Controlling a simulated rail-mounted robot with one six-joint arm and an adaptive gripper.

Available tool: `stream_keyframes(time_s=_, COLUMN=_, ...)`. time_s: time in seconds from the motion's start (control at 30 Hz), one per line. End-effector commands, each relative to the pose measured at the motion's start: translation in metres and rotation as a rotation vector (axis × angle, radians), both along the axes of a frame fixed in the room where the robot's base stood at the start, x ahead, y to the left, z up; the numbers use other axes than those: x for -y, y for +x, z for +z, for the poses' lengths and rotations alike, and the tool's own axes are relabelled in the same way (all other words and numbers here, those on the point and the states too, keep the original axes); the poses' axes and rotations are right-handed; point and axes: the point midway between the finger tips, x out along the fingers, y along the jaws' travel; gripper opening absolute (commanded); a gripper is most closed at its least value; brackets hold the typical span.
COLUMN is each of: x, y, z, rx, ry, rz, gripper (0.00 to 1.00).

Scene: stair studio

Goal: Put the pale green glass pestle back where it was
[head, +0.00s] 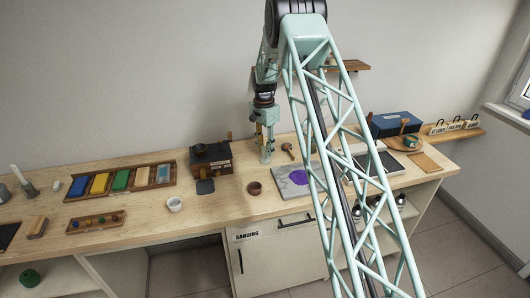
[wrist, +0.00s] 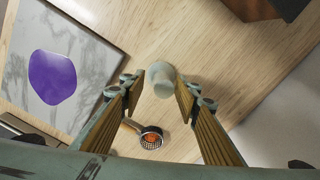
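The pale green glass pestle (head: 265,155) stands upright on the wooden worktop, right of the dark brown box. In the wrist view its rounded pale end (wrist: 160,76) shows between my fingertips. My gripper (head: 265,133) points down directly over it. In the wrist view my gripper (wrist: 159,88) has its two wood-faced fingers spread, one on each side of the pestle. A thin gap shows on the left; whether the right finger touches is unclear. The pestle's lower part is hidden in the wrist view.
A marble slab (head: 293,187) with a purple patch lies right of the pestle, and also in the wrist view (wrist: 88,42). A small wooden-handled tool (wrist: 150,138) lies nearby. A brown bowl (head: 254,188) stands in front; the dark brown box (head: 214,158) stands left.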

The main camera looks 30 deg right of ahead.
Motion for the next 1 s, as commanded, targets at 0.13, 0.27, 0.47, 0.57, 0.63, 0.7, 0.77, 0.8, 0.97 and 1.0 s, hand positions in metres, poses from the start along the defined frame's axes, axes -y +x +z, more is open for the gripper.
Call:
stream_keyframes(time_s=0.13, x=0.0, y=0.001, z=0.018, rx=0.002, ry=0.0, rz=0.0, gripper=0.3)
stream_keyframes(time_s=0.27, x=-0.001, y=0.001, z=0.037, rx=0.003, ry=0.0, rz=0.0, gripper=0.3)
stream_keyframes(time_s=0.47, x=-0.001, y=0.001, z=0.067, rx=0.003, ry=-0.001, rz=0.0, gripper=0.3)
stream_keyframes(time_s=0.57, x=-0.002, y=0.001, z=0.08, rx=0.002, ry=0.0, rz=0.0, gripper=0.3)
stream_keyframes(time_s=0.63, x=-0.002, y=0.001, z=0.088, rx=0.002, ry=0.0, rz=0.0, gripper=0.3)
stream_keyframes(time_s=0.7, x=-0.002, y=0.0, z=0.095, rx=0.001, ry=-0.001, rz=0.0, gripper=0.3)
stream_keyframes(time_s=0.77, x=-0.002, y=0.0, z=0.099, rx=0.001, ry=0.0, rz=0.0, gripper=0.3)
stream_keyframes(time_s=0.8, x=-0.002, y=0.0, z=0.102, rx=0.001, ry=0.0, rz=0.0, gripper=0.3)
stream_keyframes(time_s=0.97, x=-0.002, y=0.0, z=0.107, rx=0.001, ry=0.0, rz=0.0, gripper=0.3)
stream_keyframes(time_s=1.0, x=-0.002, y=0.0, z=0.107, rx=0.001, ry=0.0, rz=0.0, gripper=0.3)
